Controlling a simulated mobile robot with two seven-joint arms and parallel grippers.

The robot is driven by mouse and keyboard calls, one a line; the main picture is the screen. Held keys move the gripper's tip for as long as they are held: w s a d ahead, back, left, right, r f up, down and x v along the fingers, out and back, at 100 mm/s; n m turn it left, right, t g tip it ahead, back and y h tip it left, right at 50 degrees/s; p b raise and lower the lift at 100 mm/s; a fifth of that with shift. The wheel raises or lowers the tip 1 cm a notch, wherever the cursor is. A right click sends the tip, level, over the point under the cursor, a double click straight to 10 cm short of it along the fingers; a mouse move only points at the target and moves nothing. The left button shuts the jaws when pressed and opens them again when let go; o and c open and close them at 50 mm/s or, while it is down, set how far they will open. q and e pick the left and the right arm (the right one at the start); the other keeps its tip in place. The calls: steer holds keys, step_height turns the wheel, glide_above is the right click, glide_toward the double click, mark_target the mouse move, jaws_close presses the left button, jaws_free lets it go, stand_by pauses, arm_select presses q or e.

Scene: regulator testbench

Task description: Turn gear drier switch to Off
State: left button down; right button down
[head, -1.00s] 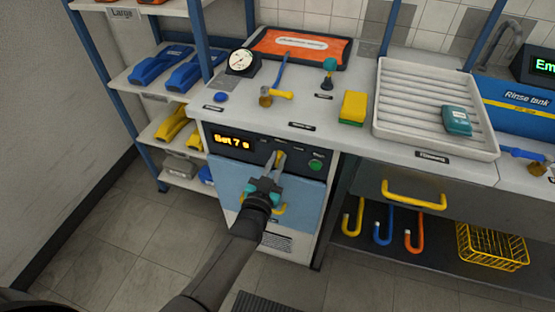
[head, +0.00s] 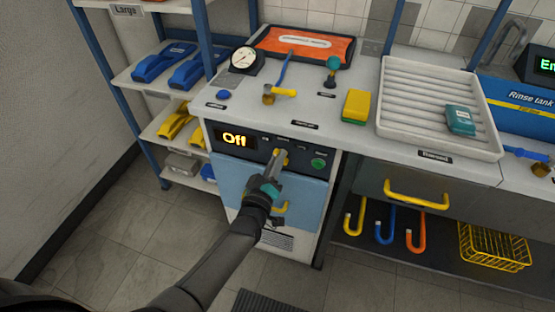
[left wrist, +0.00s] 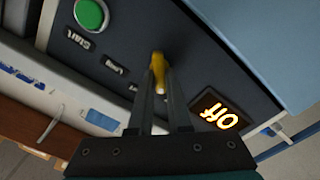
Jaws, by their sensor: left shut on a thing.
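The gear drier (head: 230,185) is the cabinet with a light blue door below the worktop. Its dark panel carries a lit display (head: 235,139) that reads "Off", also readable in the left wrist view (left wrist: 219,116). The yellow switch knob (left wrist: 158,70) sits on this panel between the display and the green start button (left wrist: 89,14). My left gripper (head: 278,162) is at the panel, its two fingers shut on the knob, which partly hides between them. The knob's pointing direction is hard to tell. My right gripper is not in view.
On the worktop above are a dial gauge (head: 245,60), a yellow and green sponge (head: 355,107) and a ribbed white tray (head: 432,135). A yellow drawer handle (head: 416,196) and coloured hooks are to the right. Floor at the lower left is clear.

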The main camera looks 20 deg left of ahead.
arm_select(q)
steer(key=shift+n, duration=0.7)
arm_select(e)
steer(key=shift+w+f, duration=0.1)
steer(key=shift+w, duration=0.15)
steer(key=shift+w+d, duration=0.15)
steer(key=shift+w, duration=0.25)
arm_select(q)
steer(key=c, duration=0.9)
jaws_free()
steer(key=shift+o, duration=0.2)
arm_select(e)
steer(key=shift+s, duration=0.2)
